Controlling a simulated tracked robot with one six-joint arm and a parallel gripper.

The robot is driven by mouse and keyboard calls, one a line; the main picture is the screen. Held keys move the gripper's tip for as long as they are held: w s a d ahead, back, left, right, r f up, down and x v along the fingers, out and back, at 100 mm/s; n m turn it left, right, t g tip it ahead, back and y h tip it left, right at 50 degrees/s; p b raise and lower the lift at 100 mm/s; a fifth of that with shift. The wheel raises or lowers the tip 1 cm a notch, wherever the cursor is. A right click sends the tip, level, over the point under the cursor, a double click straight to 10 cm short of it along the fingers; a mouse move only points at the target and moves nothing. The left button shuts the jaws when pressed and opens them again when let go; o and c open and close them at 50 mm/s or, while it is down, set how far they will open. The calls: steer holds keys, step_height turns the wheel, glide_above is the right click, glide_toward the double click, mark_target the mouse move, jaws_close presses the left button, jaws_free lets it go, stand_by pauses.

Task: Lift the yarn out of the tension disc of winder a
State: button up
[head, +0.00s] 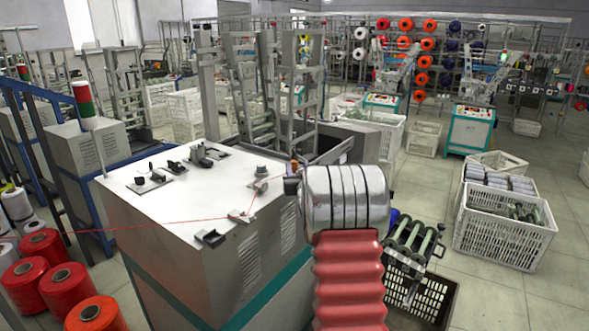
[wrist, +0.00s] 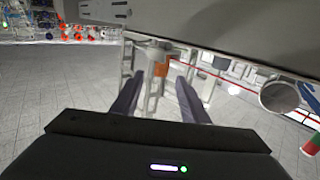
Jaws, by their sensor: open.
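A winder with a white top (head: 180,195) stands in the middle left of the head view; I see no label on it. A thin red yarn (head: 150,226) runs across its top to a small metal guide (head: 240,217), then up towards a small fitting (head: 262,172). Which fitting is the tension disc I cannot tell. In the wrist view the yarn (wrist: 235,85) slants past a grey round part (wrist: 284,98). My gripper (wrist: 159,84) is open, with an orange-and-white part (wrist: 161,68) showing between or beyond its fingers. In the head view my arm mostly hides the gripper.
Red yarn cones (head: 42,245) stand on the floor at the left. A signal lamp (head: 85,105) rises behind the winder. White crates (head: 505,225) and a dark crate (head: 440,295) stand at the right. Open floor lies between the crates.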

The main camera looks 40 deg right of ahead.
mark_target(295, 164)
steer(key=shift+x, duration=2.55)
jaws_close()
